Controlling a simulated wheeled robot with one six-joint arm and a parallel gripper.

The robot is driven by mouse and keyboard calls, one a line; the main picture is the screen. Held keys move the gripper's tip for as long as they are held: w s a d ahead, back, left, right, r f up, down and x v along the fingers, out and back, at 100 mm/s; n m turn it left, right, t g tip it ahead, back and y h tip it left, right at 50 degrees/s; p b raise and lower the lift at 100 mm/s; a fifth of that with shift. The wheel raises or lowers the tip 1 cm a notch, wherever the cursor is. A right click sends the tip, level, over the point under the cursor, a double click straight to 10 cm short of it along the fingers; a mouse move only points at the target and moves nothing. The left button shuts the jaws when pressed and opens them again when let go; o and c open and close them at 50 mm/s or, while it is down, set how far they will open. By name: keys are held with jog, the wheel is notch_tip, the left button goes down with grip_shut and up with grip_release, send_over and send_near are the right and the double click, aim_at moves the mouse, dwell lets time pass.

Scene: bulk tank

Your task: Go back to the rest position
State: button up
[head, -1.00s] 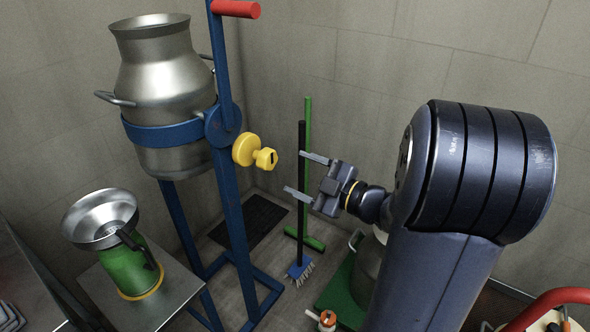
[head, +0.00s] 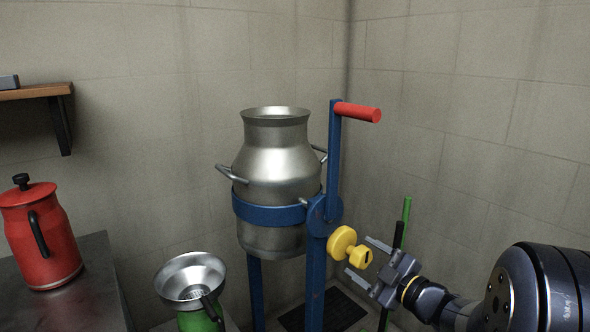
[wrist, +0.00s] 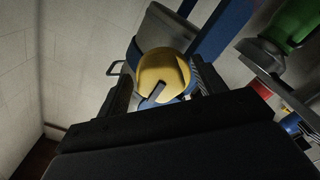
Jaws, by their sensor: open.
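My gripper (head: 368,264) is open at the right of the head view, with its two fingers pointing left toward a yellow knob (head: 343,243) on the blue stand. The fingertips are close to the knob; I cannot tell whether they touch it. In the wrist view the yellow knob (wrist: 162,72) shows just ahead, between the dark fingers. The knob sits at the pivot of the blue stand (head: 314,290), which holds an upright steel milk can (head: 275,175) in a blue band.
A red-handled lever (head: 357,112) rises from the stand above my gripper. A steel funnel (head: 190,277) sits on a green container at lower left. A red jug (head: 42,238) stands on a metal counter. Green and black broom handles stand behind my gripper, near the wall.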

jog(key=shift+x, duration=1.15)
jog(key=shift+s, duration=0.1)
